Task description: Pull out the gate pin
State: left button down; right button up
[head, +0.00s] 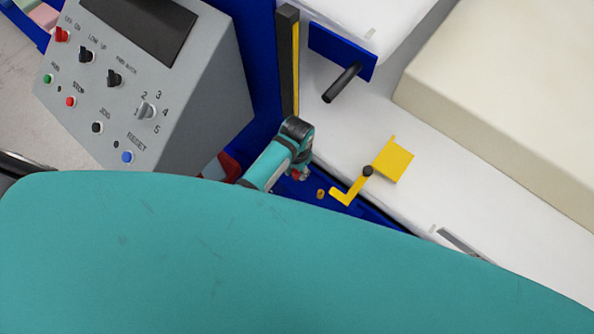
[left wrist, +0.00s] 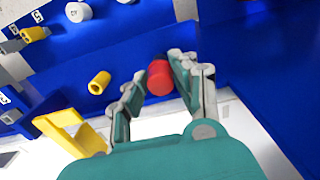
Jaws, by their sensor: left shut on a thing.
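A red cylindrical knob (left wrist: 160,78), which looks like the head of the gate pin, stands out from a blue panel (left wrist: 245,85) in the left wrist view. My left gripper (left wrist: 157,68) has its fingers on both sides of the knob and is shut on it. In the head view my left gripper (head: 299,171) is at the blue frame, and only a small bit of red shows at its fingertips. The pin's shaft is hidden. My right gripper is not in view.
A yellow bracket with a bent lever (head: 393,160) and a small yellow cylinder (left wrist: 99,82) are close to the gripper. A grey control box (head: 180,90) stands at the left. A black handle (head: 342,83) sticks out above. My teal body hides the lower head view.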

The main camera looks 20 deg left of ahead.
pick_arm(q)
jog(key=shift+r+p, duration=0.7)
jog(key=shift+r, duration=0.25)
jog(key=shift+r, duration=0.95)
jog(key=shift+r, duration=2.35)
